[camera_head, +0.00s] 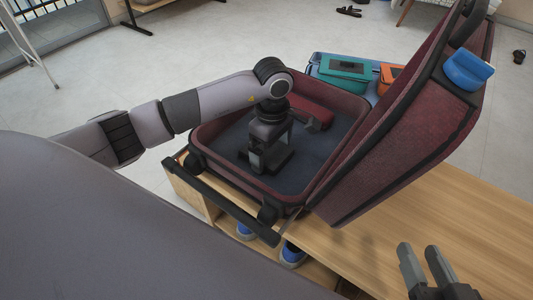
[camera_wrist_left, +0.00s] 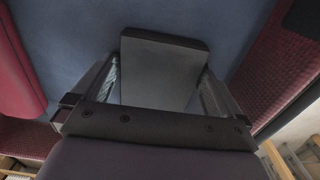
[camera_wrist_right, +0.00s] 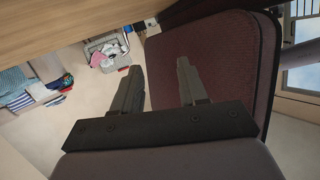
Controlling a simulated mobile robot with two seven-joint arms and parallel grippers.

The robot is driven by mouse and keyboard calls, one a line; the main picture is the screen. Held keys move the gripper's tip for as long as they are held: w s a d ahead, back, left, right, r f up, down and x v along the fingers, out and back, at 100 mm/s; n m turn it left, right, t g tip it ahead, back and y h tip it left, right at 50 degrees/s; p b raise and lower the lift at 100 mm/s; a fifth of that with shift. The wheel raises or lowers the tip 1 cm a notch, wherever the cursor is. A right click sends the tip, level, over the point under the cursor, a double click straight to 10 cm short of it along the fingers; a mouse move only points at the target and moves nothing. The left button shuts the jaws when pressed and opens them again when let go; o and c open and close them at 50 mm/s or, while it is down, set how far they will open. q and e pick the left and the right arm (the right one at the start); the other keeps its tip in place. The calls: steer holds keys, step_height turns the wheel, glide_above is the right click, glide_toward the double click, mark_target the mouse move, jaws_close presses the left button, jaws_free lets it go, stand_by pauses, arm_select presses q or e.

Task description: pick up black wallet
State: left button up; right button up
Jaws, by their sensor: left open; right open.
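The black wallet (camera_wrist_left: 160,68) lies on the blue lining of the open suitcase. In the left wrist view it sits between the two fingers of my left gripper (camera_wrist_left: 160,95), which is open around it. In the head view my left gripper (camera_head: 262,160) points down into the suitcase, and the dark wallet (camera_head: 283,163) shows partly behind and beside its fingers. My right gripper (camera_head: 422,262) is open and empty over the wooden bench at the lower right; its fingers also show in the right wrist view (camera_wrist_right: 160,85).
The maroon suitcase (camera_head: 345,118) stands open on the wooden bench (camera_head: 430,220), its lid raised on the right. A red item (camera_head: 312,110) lies inside, at the far side. Blue shoes (camera_head: 292,254) sit below the bench. Teal (camera_head: 345,70) and orange boxes lie behind the suitcase.

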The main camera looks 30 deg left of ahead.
arm_select(q)
steer(key=c, duration=0.7)
steer(key=shift+r, duration=0.1)
steer(key=shift+c, duration=0.2)
